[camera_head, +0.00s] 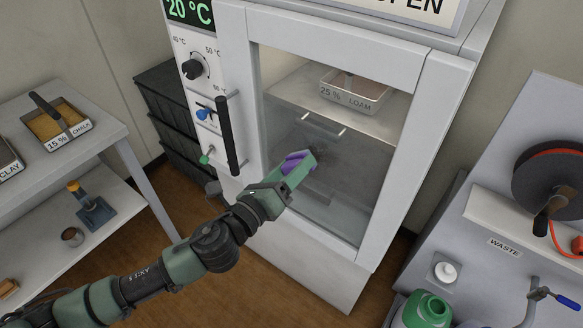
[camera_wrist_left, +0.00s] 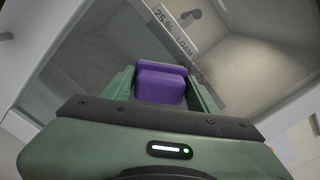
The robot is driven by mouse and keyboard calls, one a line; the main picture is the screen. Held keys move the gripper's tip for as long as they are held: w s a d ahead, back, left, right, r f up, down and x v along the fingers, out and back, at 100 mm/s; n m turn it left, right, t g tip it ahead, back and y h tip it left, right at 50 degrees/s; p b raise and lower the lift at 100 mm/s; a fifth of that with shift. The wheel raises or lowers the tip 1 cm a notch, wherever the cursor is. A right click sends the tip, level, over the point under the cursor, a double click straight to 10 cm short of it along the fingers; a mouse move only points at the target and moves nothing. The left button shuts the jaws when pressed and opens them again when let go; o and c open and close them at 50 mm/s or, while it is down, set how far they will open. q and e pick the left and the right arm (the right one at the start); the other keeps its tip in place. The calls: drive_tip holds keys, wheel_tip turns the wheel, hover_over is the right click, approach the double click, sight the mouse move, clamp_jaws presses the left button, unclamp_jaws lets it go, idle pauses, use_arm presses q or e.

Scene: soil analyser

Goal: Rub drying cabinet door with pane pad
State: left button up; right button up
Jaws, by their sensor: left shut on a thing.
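The drying cabinet door (camera_head: 235,75) is a white frame around a large glass pane (camera_head: 345,190), with a black bar handle (camera_head: 227,135) on its left side. It looks shut. My left gripper (camera_head: 300,165) is shut on the purple pane pad (camera_head: 292,160) and is in front of the lower left part of the glass. A dark, smudgy patch (camera_head: 322,157) shows on the glass just right of the gripper. The left wrist view shows the pad (camera_wrist_left: 160,84) between the green fingers, facing the pane. I cannot tell whether the pad touches the glass. My right gripper is out of view.
Behind the glass, a tray labelled 25 % LOAM (camera_head: 352,92) sits on a shelf. A knob (camera_head: 195,66) and small valves are left of the handle. A side table (camera_head: 105,135) with trays stands at left. A bench marked WASTE (camera_head: 470,240) with a reel (camera_head: 550,180) stands at right.

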sight(313, 170)
use_arm(q)
drive_tip(key=shift+w+d, duration=0.25)
drive_tip(key=shift+w, duration=0.1)
drive_tip(key=shift+s+d+p, duration=0.65)
drive_tip(key=shift+s+d, duration=0.6)
drive_tip(key=shift+d, duration=0.2)
drive_tip(key=shift+s+d+r+p, duration=0.1)
drive_tip(key=shift+s+d+p, duration=0.1)
drive_tip(key=shift+s+d, duration=0.3)
drive_tip(key=shift+s+d+f+p, duration=0.15)
drive_tip(key=shift+s+d, duration=0.1)
drive_tip(key=shift+d, duration=0.45)
drive_tip(key=shift+s+d+r+p, duration=0.2)
drive_tip(key=shift+s+d, duration=0.2)
drive_tip(key=shift+d, duration=0.2)
drive_tip(key=shift+r+p, duration=0.8)
drive_tip(key=shift+p, duration=0.15)
drive_tip(key=shift+w+a+f, duration=0.1)
drive_tip(key=shift+w+a, duration=0.1)
drive_tip(key=shift+a, duration=0.05)
drive_tip(key=shift+w+a, duration=0.6)
drive_tip(key=shift+a, duration=0.2)
drive_tip(key=shift+w+a, duration=0.55)
drive_tip(key=shift+a, duration=0.2)
